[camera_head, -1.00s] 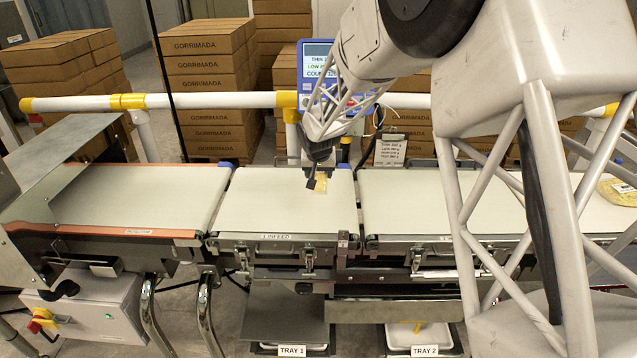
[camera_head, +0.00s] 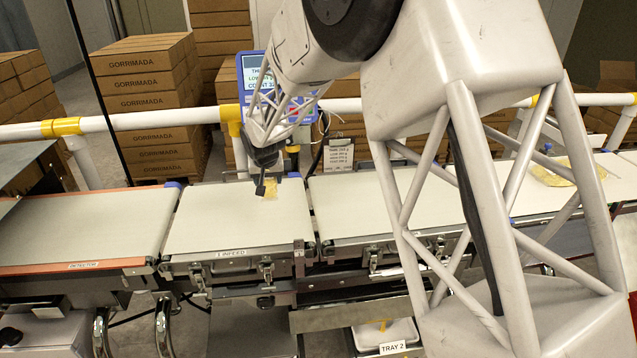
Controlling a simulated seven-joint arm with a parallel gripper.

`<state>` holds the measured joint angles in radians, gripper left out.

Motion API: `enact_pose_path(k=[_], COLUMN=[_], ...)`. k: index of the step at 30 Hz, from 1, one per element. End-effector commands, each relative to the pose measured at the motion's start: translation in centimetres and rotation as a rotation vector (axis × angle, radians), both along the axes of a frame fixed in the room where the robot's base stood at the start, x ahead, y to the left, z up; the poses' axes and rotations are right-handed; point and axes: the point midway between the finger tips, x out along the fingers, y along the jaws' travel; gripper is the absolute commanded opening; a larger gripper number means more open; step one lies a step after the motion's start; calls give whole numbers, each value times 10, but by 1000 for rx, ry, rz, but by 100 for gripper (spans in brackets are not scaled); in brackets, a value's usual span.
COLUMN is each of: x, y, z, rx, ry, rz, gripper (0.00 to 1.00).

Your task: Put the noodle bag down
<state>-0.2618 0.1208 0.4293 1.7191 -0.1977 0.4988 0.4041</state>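My gripper (camera_head: 264,185) points down at the far right part of the infeed belt (camera_head: 215,220). One dark finger shows clearly; the other is hard to make out. A small pale-yellow piece, seemingly the noodle bag (camera_head: 271,189), shows right beside the fingertips, over the belt. Most of it is hidden or too small to read. I cannot tell whether the fingers grip it or whether it rests on the belt.
The detector belt (camera_head: 80,230) lies left and another pale belt (camera_head: 355,207) right of the infeed. Another yellow package (camera_head: 548,177) lies far right, partly behind my arm. A blue display (camera_head: 250,68) and white rail (camera_head: 170,120) stand behind. Tray 2 (camera_head: 365,338) is below.

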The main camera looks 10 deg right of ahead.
Motion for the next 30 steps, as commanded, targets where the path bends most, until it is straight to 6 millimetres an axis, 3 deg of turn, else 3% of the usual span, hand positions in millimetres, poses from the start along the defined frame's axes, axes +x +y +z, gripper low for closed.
enact_pose_path(k=[5, 11, 20, 30], x=[-1, -8, -38, -89], y=[-3, -23, -88, -171], z=[0, -2, -11, -25], rx=[0, 3, 7, 10], ry=[0, 3, 10, 11], rz=[0, -1, 0, -2], gripper=[28, 28, 28, 28])
